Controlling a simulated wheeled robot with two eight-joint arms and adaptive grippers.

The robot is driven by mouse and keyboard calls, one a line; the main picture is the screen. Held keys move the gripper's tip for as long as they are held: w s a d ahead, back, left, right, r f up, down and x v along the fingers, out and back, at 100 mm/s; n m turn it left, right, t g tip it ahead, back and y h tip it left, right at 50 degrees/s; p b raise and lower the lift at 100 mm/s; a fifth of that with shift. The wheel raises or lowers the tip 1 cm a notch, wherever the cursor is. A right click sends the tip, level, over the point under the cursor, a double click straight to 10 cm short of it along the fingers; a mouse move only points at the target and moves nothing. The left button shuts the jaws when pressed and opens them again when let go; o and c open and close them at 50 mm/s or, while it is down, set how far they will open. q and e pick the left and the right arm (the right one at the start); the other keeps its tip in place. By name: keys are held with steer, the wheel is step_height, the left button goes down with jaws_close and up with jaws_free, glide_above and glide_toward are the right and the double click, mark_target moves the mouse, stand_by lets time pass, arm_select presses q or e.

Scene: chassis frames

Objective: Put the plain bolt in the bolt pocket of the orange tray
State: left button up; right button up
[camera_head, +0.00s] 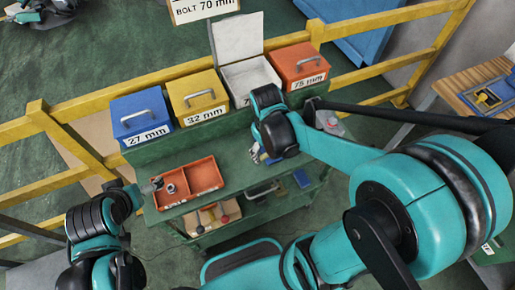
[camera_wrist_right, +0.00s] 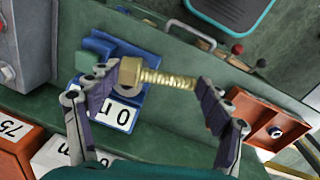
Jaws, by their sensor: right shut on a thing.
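In the right wrist view a brass-coloured threaded bolt (camera_wrist_right: 160,78) with a hex head lies lengthwise between the two fingers of my right gripper (camera_wrist_right: 158,86), which is shut on it. The bolt is held above the green bench. In the head view my right gripper (camera_head: 264,156) is right of the orange tray and its fingers are mostly hidden. The orange tray (camera_head: 187,164) has two compartments; a grey ring-like part (camera_head: 171,188) is in the left one. The tray also shows in the right wrist view (camera_wrist_right: 240,101). My left gripper (camera_head: 150,186) is by the tray's left edge, too small to judge.
A blue fixture (camera_wrist_right: 125,118) with a number label lies below the bolt. Behind are a blue 27 mm box (camera_head: 138,112), a yellow 32 mm box (camera_head: 190,88), an open white box (camera_head: 237,40) and an orange 75 mm box (camera_head: 300,58). A sign (camera_head: 204,8) reads "BOLT 70 mm".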

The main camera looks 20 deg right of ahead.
steer(key=b, duration=0.4)
glide_above(242, 159)
step_height(242, 159, down, 7)
steer(key=shift+a, duration=0.1)
steer(key=shift+f+b, duration=0.75)
steer(key=shift+f, duration=1.2)
steer(key=shift+f, duration=0.15)
steer(key=o, duration=1.3)
steer(key=shift+o, duration=0.2)
